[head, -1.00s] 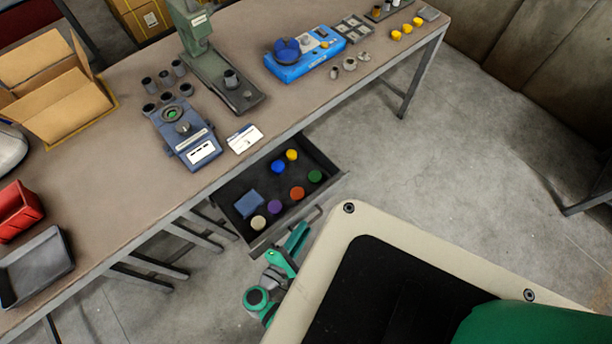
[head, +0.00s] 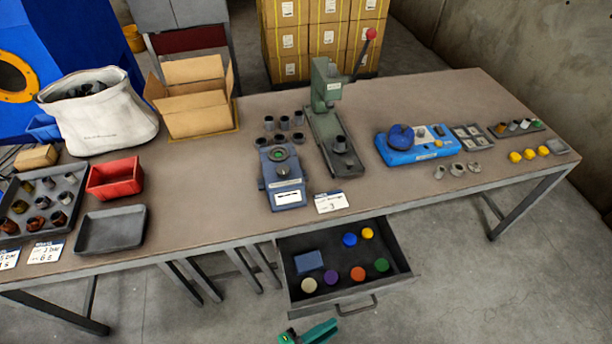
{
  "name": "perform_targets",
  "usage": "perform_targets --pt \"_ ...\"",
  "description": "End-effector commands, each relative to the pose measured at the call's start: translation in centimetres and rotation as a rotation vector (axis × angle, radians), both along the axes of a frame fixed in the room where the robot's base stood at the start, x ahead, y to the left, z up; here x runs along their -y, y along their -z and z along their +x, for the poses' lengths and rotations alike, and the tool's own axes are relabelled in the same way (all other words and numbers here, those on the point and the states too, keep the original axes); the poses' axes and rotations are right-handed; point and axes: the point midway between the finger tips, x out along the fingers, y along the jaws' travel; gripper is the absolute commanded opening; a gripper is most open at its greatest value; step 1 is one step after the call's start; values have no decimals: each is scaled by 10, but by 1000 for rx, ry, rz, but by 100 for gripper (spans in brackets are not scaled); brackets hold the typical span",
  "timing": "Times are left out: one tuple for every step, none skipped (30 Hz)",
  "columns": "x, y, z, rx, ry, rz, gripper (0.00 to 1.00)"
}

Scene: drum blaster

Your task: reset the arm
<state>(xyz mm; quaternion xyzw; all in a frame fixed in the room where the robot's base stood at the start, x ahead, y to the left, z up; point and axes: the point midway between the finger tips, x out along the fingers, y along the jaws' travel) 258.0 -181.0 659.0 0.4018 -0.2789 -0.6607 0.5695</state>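A green part of my arm (head: 316,332) shows at the bottom edge, just below the open drawer. The drawer (head: 345,297) under the bench is pulled out. It holds a blue block (head: 308,261) and several coloured round caps, among them an orange one (head: 358,273) and a green one (head: 381,265).
The long workbench (head: 240,225) carries a blue-grey device (head: 283,180), a green lever press (head: 333,130), a bright blue unit (head: 415,145), a red bin (head: 115,178), a grey tray (head: 110,230) and an open carton (head: 196,98). Floor at the lower right is clear.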

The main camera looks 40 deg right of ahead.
Motion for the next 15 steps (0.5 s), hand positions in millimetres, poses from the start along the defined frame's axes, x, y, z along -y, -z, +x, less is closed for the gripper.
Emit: perform_targets --pt "0 0 0 0 0 0 17" --pt "0 0 0 0 0 0 17" --pt "0 0 0 0 0 0 17" --pt "0 0 0 0 0 0 17" --pt "0 0 0 0 -1 2 17" --pt "0 2 -1 1 -5 8 17" --pt "-1 4 -1 3 -13 19 17" --pt "-2 7 -3 7 -22 35 17" --pt "-4 13 -4 15 -41 67 17" --pt "-6 19 -6 24 -59 99 17" --pt "-9 26 -8 37 -81 138 17" --pt "-15 36 -11 57 -115 199 17" --pt "-20 44 -13 78 -143 251 17" --pt "-27 51 -15 102 -170 307 17" --pt "-37 60 -18 141 -208 385 17"
